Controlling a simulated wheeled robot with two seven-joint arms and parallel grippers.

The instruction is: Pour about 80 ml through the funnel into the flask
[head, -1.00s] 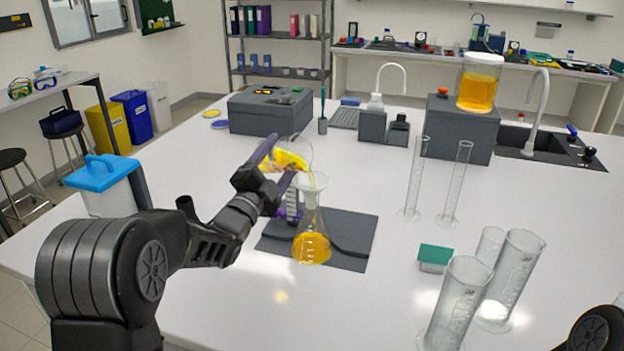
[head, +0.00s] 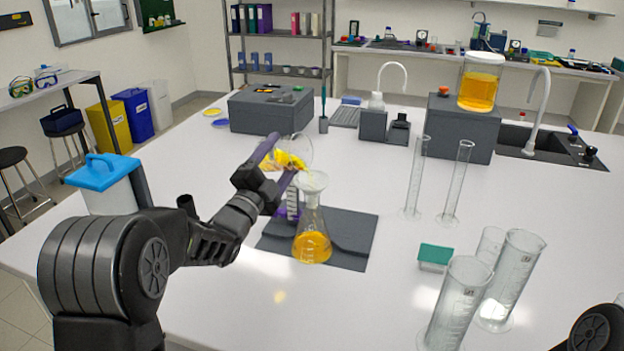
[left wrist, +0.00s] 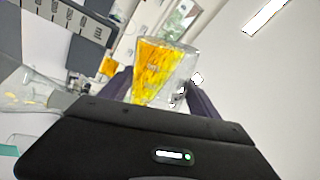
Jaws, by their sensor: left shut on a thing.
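My left gripper (head: 277,168) is shut on a clear glass beaker (head: 300,147) holding orange liquid, tilted to the right beside and above the funnel. The beaker also shows between the fingers in the left wrist view (left wrist: 165,72). The white funnel (head: 312,181) sits in the neck of a conical flask (head: 312,240). The flask stands upright on a dark grey mat or base (head: 352,234) with orange liquid in its lower part. No stream is clearly visible between beaker and funnel. My right gripper is not visible; only a dark piece of that arm shows at the lower right.
Tall glass cylinders (head: 458,300) stand at the front right, and two slim cylinders (head: 414,180) farther back. A green-topped box (head: 435,257) lies between. A lidded jar of orange liquid (head: 479,85) stands on a grey block (head: 440,128). The front middle of the table is clear.

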